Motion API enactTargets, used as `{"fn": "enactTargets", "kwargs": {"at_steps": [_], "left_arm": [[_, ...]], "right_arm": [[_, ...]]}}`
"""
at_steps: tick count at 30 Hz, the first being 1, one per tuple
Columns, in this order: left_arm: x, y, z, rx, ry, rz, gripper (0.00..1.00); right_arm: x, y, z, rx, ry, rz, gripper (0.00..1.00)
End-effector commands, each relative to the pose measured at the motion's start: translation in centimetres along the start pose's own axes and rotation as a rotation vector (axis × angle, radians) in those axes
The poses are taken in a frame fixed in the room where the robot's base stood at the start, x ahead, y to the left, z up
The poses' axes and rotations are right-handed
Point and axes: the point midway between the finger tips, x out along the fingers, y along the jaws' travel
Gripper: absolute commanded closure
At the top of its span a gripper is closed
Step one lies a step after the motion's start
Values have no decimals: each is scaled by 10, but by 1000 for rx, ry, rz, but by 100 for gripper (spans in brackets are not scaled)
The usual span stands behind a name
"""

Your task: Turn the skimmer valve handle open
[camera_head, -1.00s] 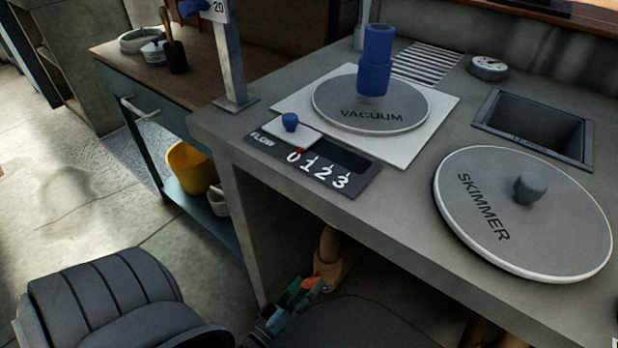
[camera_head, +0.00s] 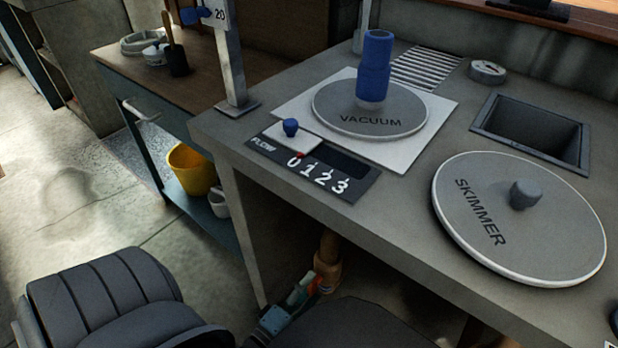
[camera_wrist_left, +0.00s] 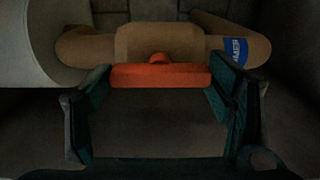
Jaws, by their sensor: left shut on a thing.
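The orange valve handle (camera_wrist_left: 160,76) lies crosswise in the left wrist view, in front of a tan pipe fitting (camera_wrist_left: 160,42). A blue label ending in "MER" (camera_wrist_left: 236,50) is on the pipe to its right. My left gripper (camera_wrist_left: 162,88) has its teal fingers at the two ends of the handle and is shut on it. In the head view, my left gripper (camera_head: 308,290) is low under the counter, beside the tan pipe (camera_head: 327,262); the handle is mostly hidden there. My right gripper is not in view.
The grey counter (camera_head: 405,190) overhangs the gripper and carries the round SKIMMER lid (camera_head: 480,225), the VACUUM lid (camera_head: 340,112) and a FLOW panel (camera_head: 322,176). Its front leg (camera_head: 246,240) stands left of the gripper. A large pale pipe (camera_wrist_left: 40,45) is left of the valve.

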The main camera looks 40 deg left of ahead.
Motion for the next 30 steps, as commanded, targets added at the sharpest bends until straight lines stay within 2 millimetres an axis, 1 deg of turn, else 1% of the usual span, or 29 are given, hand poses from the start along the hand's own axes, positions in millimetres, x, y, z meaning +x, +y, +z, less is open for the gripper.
{"fn": "enactTargets", "kwargs": {"at_steps": [11, 12, 15, 23, 26, 29, 30], "left_arm": [[-1, -2, 0, -7, 1, -5, 53], [-1, -2, 0, -7, 1, -5, 20], [-1, -1, 0, -7, 0, -4, 5], [0, 0, 0, -5, 0, -2, 5], [0, 1, 0, -5, 0, -1, 5], [0, 10, 0, -3, -1, 0, 5], [0, 16, 0, -3, -1, 2, 5]], "right_arm": [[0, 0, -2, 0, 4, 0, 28], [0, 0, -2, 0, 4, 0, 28], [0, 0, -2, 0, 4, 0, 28], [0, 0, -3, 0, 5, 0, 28], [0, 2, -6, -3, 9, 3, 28], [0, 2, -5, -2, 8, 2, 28], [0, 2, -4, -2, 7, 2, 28]]}}
